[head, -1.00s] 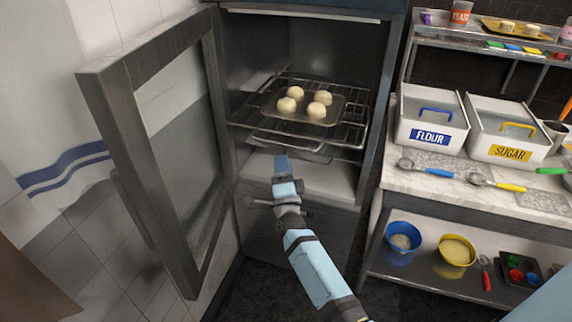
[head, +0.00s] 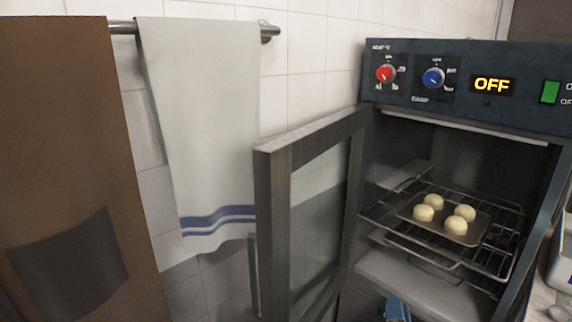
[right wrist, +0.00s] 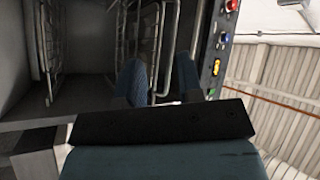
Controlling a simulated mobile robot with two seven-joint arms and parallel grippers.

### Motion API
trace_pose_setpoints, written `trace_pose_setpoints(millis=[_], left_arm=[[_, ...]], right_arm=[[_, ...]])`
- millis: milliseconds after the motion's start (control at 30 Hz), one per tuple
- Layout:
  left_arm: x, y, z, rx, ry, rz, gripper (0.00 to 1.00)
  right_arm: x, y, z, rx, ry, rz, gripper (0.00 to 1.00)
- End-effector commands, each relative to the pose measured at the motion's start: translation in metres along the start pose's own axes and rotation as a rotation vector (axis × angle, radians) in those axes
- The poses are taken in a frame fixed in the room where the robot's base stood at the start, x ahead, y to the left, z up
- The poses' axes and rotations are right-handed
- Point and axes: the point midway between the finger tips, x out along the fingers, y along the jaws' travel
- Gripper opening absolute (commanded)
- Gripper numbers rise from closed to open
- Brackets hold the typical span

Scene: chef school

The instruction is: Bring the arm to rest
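My right gripper (head: 397,308) shows only as a small blue part at the bottom edge of the head view, in front of the oven's lower part. In the right wrist view its two blue fingers (right wrist: 158,82) stand apart, with nothing between them but the oven rack behind. My left gripper is not in view.
The oven (head: 465,118) stands open, its door (head: 272,215) swung out to the left; its display reads OFF. A tray (head: 478,232) with several pale dough balls sits on the wire rack (head: 508,222). A towel (head: 200,110) hangs on a rail left of it.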

Motion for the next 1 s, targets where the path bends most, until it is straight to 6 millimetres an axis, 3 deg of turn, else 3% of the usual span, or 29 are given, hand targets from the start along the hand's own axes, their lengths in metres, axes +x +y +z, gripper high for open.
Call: trace_pose_setpoints(millis=[33,133,300,400,500,633,1000], left_arm=[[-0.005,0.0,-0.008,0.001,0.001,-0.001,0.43],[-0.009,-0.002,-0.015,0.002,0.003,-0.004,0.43],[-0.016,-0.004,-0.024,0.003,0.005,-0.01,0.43],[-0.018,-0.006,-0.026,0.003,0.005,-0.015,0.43],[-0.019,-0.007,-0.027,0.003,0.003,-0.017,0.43],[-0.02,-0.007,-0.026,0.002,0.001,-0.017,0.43],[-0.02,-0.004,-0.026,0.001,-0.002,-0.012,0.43]], right_arm=[[-0.033,0.002,0.011,-0.104,-0.117,0.027,0.34],[-0.099,0.004,0.034,-0.323,-0.36,0.062,0.34],[-0.214,0.002,0.055,-0.647,-0.741,0.069,0.34],[-0.266,-0.002,0.056,-0.778,-0.906,0.055,0.34],[-0.299,-0.005,0.055,-0.86,-1.012,0.04,0.34],[-0.317,-0.007,0.054,-0.904,-1.07,0.03,0.34],[-0.318,-0.007,0.054,-0.906,-1.074,0.03,0.34]])
